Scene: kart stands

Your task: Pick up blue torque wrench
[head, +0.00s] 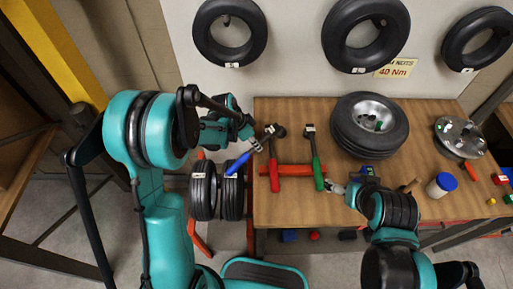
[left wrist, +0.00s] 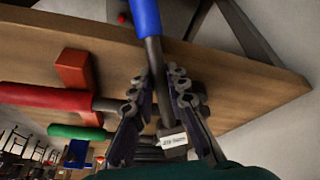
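The blue torque wrench has a blue handle (head: 238,164) and a dark shaft, slanting across the workbench's left edge in the head view. In the left wrist view its blue handle (left wrist: 146,15) points away and a white label shows near its head. My left gripper (head: 257,144) has its fingers on both sides of the dark shaft and appears shut on it; the fingers also show in the left wrist view (left wrist: 161,80). My right gripper (head: 338,188) is over the bench, right of the green wrench; its finger gap is unclear.
A red wrench (head: 274,176) and a green wrench (head: 318,174) lie across an orange-red rest (head: 294,170) on the workbench (head: 300,210). A wheel (head: 370,125), a brake disc (head: 460,137) and a blue-capped jar (head: 441,185) stand further right. Tyres (head: 204,190) stand below the left edge.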

